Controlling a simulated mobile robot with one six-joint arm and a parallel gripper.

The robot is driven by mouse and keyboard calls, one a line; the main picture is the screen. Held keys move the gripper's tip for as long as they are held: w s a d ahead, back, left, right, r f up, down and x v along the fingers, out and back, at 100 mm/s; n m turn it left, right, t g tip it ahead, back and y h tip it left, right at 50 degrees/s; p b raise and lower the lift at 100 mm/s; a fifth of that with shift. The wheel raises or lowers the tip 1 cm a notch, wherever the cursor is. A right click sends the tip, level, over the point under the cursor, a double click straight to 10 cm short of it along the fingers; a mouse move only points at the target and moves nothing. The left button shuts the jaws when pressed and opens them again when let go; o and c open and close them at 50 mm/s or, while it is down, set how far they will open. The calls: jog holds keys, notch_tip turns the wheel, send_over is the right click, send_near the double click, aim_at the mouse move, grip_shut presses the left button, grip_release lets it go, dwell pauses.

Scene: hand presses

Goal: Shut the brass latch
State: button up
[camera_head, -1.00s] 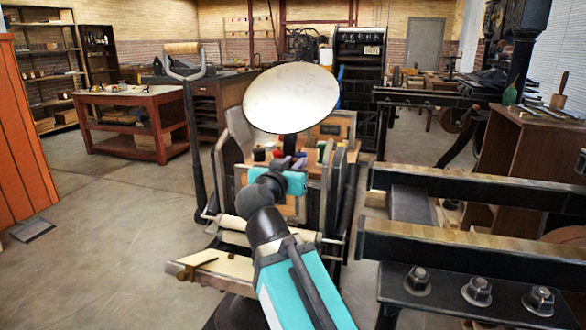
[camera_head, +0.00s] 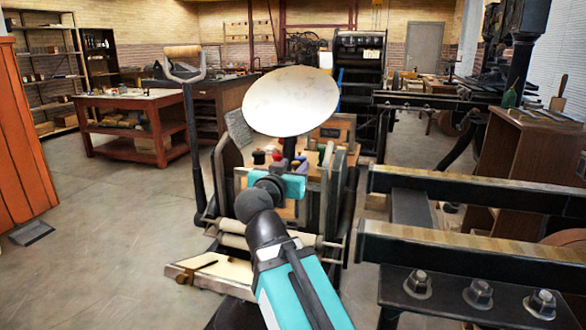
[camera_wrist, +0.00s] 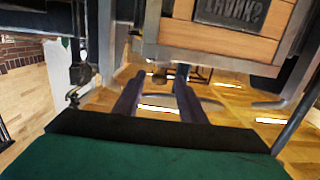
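A small brass-coloured fitting (camera_head: 197,270), which looks like the latch, lies on the pale board at the lower front left of the hand press (camera_head: 225,165). Whether it is open or shut is too small to tell. My gripper (camera_head: 277,168) is above and right of it, in front of the press's upright frame and below the round disc (camera_head: 290,101). In the wrist view my gripper (camera_wrist: 158,92) shows two dark fingers apart, with nothing held between them. I cannot make out the latch in the wrist view.
Coloured ink pots (camera_head: 275,160) stand on the press behind my gripper. A wood-framed type block (camera_wrist: 230,22) is close in the wrist view. Black rails (camera_head: 470,190) with bolts are at the right.

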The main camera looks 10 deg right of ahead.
jog(key=b+v, duration=1.1)
jog(key=v, duration=0.2)
jog(key=shift+s+b, duration=0.3)
jog(key=shift+b, duration=0.05)
dwell(0.3)
jog(key=shift+a, duration=0.15)
